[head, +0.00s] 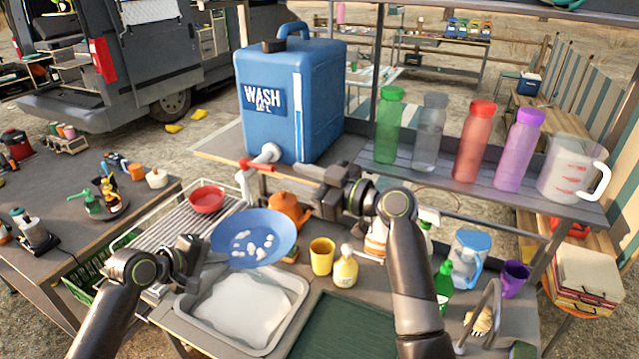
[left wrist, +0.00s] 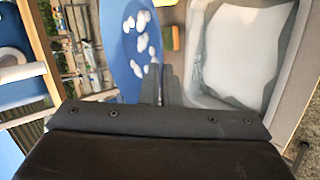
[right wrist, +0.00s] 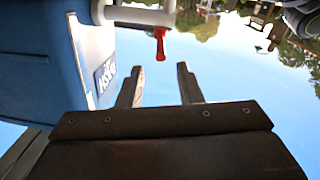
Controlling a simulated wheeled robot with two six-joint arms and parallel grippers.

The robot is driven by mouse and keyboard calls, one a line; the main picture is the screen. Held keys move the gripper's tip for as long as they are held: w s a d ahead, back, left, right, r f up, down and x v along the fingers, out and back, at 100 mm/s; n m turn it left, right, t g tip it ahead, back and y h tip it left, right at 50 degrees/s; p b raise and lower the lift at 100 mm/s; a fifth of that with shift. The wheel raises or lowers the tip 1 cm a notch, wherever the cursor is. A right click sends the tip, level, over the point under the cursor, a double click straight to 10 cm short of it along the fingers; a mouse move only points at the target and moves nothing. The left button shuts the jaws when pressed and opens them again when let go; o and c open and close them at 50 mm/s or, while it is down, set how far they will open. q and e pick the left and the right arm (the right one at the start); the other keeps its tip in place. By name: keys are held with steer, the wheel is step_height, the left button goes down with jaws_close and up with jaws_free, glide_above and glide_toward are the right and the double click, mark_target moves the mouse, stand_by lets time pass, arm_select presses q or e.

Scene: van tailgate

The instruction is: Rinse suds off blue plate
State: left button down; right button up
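The blue plate (head: 264,233) carries several white suds blobs on its face. It is tilted, above the far edge of the grey basin (head: 214,322). My left gripper (head: 199,258) is shut on the plate's left rim; in the left wrist view its fingers (left wrist: 163,85) meet at the plate (left wrist: 122,60). The blue wash tank (head: 270,125) has a white tap (head: 243,186) with a red lever (head: 258,164), just behind the plate. I see no clear water stream. My right gripper (head: 325,197) is open and empty, right of the tap; the lever (right wrist: 160,44) shows beyond its fingers (right wrist: 159,88).
A red bowl (head: 207,199) stands on the drying rack at left. An orange teapot (head: 289,211), a yellow cup (head: 321,256) and a soap bottle (head: 345,268) stand right of the plate. Several bottles line the shelf (head: 520,190). The green mat (head: 345,330) is clear.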

mark_target(257, 167)
steer(key=shift+v, duration=2.25)
steer(key=shift+c, duration=0.2)
steer(key=shift+w+a+f, duration=0.1)
steer(key=shift+w, duration=0.05)
steer(key=c, duration=0.5)
steer(key=shift+w+f+m, duration=0.1)
steer(key=shift+w+m, duration=0.05)
steer(key=shift+m, duration=0.45)
jaws_close()
steer(key=w+d+f+m+g+y, duration=0.2)
steer(key=w+m, duration=0.5)
steer(key=m, duration=1.2)
steer(key=s+a+r+g, duration=0.1)
steer(key=a, duration=0.9)
steer(key=shift+r, duration=0.4)
